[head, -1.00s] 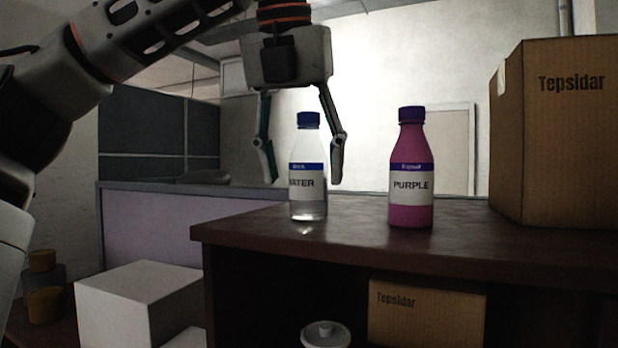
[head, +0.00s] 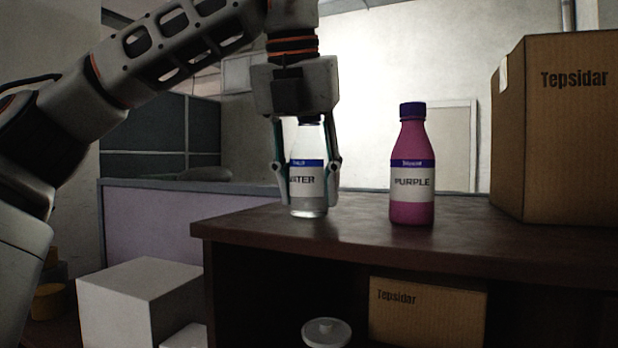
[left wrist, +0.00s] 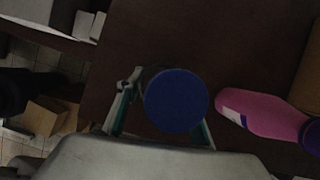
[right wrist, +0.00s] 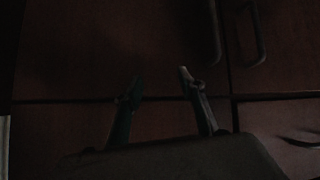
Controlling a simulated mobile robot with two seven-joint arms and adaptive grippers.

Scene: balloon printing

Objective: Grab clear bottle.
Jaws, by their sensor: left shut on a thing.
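The clear bottle (head: 308,178) with a WATER label stands upright near the left end of the dark table. Its top is hidden by my left gripper in the head view. Its blue cap (left wrist: 176,100) shows from above in the left wrist view. My left gripper (head: 307,198) points down over the bottle and is shut on it, one finger on each side. My right gripper (right wrist: 160,85) shows only in the dark right wrist view, fingers apart with nothing between them, facing brown cabinet doors.
A purple bottle (head: 411,170) stands upright to the right of the clear bottle; it also shows in the left wrist view (left wrist: 262,115). A large cardboard box (head: 560,140) stands at the table's right. The dark table (head: 370,240) is clear between bottle and box.

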